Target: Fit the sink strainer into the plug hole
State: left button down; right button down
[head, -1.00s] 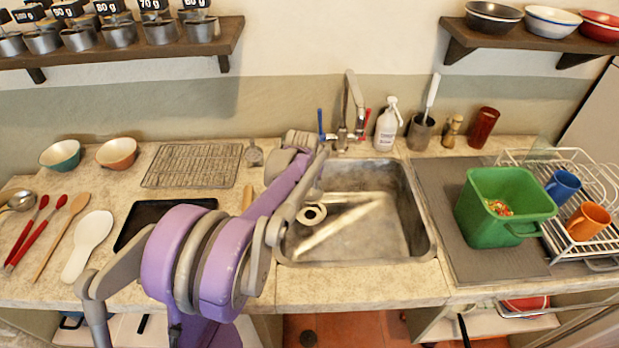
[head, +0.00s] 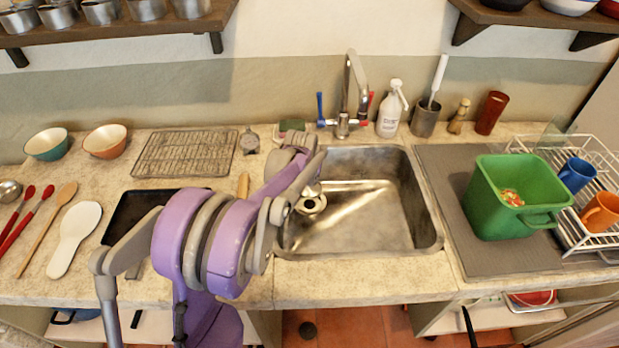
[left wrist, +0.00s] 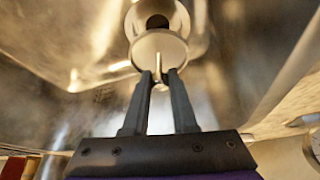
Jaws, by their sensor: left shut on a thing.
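The steel sink (head: 372,232) is set in the counter. Its plug hole (head: 311,206) shows as a pale ring with a dark centre at the left of the basin. In the left wrist view the plug hole (left wrist: 157,20) is a dark opening at the top. My left gripper (left wrist: 160,76) is shut on the small upright knob of the round metal strainer (left wrist: 158,48). The strainer's disc overlaps the near edge of the hole in that view; I cannot tell whether they touch. In the head view my left arm mostly hides the gripper and strainer. My right gripper is not in view.
The tap (head: 344,100) stands behind the basin, with a soap bottle (head: 389,112) to its right. A black tray (head: 128,215) and wire rack (head: 185,153) lie left. A green bin (head: 490,205) stands right. The basin's right part is clear.

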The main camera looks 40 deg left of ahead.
aim_at(309, 189)
pick_arm(q)
jog(key=shift+f+b, duration=1.55)
jog(key=shift+f, duration=0.9)
jog(key=shift+f+b, duration=0.8)
jog(key=shift+f, duration=0.4)
jog(key=c, duration=0.6)
grip_release()
jog(key=shift+c, duration=0.2)
jog(key=shift+r, duration=0.1)
jog(key=p+v, duration=0.1)
jog(key=v, duration=0.9)
jog(key=shift+s+r+p, duration=0.15)
jog(key=shift+r+p, duration=0.15)
jog(key=shift+r, duration=0.05)
